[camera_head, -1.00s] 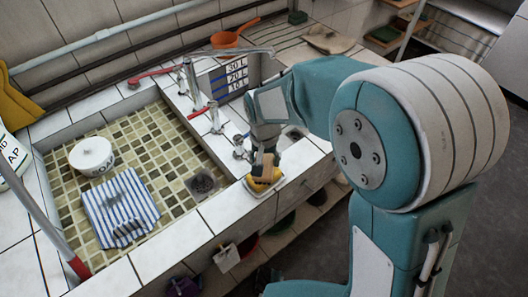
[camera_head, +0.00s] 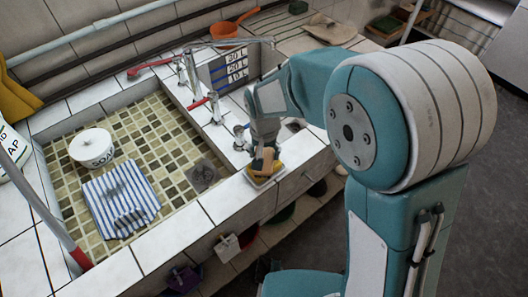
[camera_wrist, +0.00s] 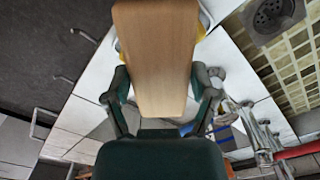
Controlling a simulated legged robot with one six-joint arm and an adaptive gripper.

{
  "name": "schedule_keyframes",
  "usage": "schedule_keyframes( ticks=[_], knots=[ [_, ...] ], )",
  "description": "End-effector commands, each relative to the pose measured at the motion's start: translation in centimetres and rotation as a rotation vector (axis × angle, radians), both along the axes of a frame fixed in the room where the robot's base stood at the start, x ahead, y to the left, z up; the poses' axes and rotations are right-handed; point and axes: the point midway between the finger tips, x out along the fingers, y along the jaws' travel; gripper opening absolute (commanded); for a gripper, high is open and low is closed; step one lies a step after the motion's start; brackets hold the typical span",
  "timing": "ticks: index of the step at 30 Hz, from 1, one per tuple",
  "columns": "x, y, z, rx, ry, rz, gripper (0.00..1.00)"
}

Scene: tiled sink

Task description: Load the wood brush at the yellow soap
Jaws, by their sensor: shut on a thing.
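My gripper (camera_wrist: 160,98) is shut on the wood brush (camera_wrist: 155,50), whose broad wooden body fills the upper middle of the wrist view. In the head view the wood brush (camera_head: 264,160) is held upright over the yellow soap (camera_head: 277,167). The soap lies in a small white dish (camera_head: 263,182) on the tiled rim of the sink. The brush's lower end is at the soap; I cannot tell whether it touches. In the wrist view the brush hides most of the soap, with yellow showing at its edges.
The tiled basin (camera_head: 150,150) to the left holds a white soap bowl (camera_head: 92,147) and a striped cloth (camera_head: 121,202). Taps (camera_head: 213,108) stand on the ledge behind my gripper. An orange pan (camera_head: 230,29) is at the back. The front rim is clear.

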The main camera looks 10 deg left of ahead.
Motion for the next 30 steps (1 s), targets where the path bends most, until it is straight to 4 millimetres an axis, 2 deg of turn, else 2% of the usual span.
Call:
schedule_keyframes(
  ticks=[30],
  knots=[
    [0.01,0.01,-0.85,0.0,0.0,0.0,0.35]
  ],
)
